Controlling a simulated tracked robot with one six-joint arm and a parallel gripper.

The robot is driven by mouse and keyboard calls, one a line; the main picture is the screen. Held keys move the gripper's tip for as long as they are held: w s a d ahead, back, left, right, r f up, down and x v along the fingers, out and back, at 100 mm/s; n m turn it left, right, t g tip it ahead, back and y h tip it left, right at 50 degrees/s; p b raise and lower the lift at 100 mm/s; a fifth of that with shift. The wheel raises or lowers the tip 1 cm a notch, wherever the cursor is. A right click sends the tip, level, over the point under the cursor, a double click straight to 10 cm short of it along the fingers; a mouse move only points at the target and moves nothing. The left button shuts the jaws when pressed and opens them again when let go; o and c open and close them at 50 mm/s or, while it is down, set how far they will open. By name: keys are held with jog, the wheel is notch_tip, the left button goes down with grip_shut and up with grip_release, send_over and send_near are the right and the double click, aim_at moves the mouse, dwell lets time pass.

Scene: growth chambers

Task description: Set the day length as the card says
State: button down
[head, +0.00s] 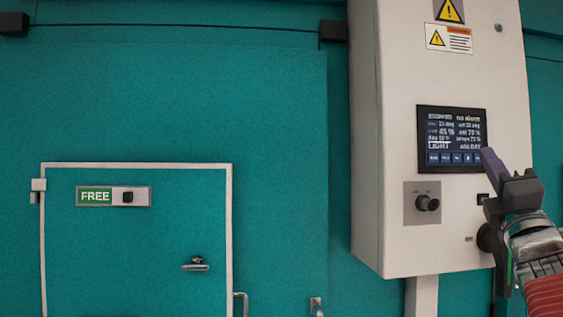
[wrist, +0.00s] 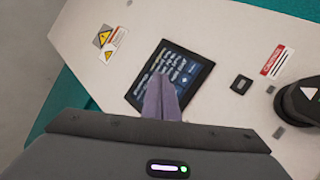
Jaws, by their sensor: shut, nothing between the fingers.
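A dark display panel (head: 452,138) with rows of white text and a row of blue buttons along its bottom is set in a white control cabinet (head: 388,60). One row seems to read "LIGHT" and "DAY"; most figures are too small to read. My gripper (head: 488,158) is shut and empty, its purple fingertips at the panel's lower right corner in the head view. In the wrist view the fingertips (wrist: 160,92) overlap the panel (wrist: 172,78); I cannot tell whether they touch it. No card with a day length is recognisable.
A black knob (head: 427,203) on a grey plate sits below the panel. Warning labels (head: 449,38) are above it. A small black square fitting (wrist: 241,84) and a red-and-white label (wrist: 276,60) show in the wrist view. A teal door (head: 140,235) marked "FREE" is at left.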

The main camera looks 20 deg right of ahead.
jog(key=s+d+f+m+g+h, duration=0.1)
jog(key=d+f+m+g, duration=0.5)
jog(key=f, duration=0.4)
jog(key=d+f+m+g+h, duration=0.1)
jog(key=d+f+m+g, duration=0.3)
jog(key=d+f, duration=0.45)
jog(key=w+a+f+m+g+y, duration=0.1)
jog(key=w+a+f+g+y, duration=0.15)
jog(key=f, duration=0.65)
jog(key=w+a+f+g+y, duration=0.15)
jog(key=f+y, duration=0.25)
jog(key=f, duration=0.6)
jog(key=w+a+f+y, duration=0.2)
jog(key=a, duration=0.8)
jog(key=w+a+f+m+t+y, duration=0.1)
jog(key=a+f+y, duration=0.2)
jog(key=a, duration=0.8)
jog(key=w+a+f+y, duration=0.2)
jog(key=a, duration=0.8)
jog(key=s+a+f+g+y, duration=0.1)
jog(key=s+a+f+y, duration=0.1)
jog(key=s+a, duration=0.4)
jog(key=s+a+f+m+g+y, duration=0.1)
jog(key=s+a+f, duration=0.4)
jog(key=a, duration=1)
jog(key=shift+s+g+y, duration=0.3)
jog(key=shift+s+y, duration=0.15)
jog(key=shift+s, duration=0.7)
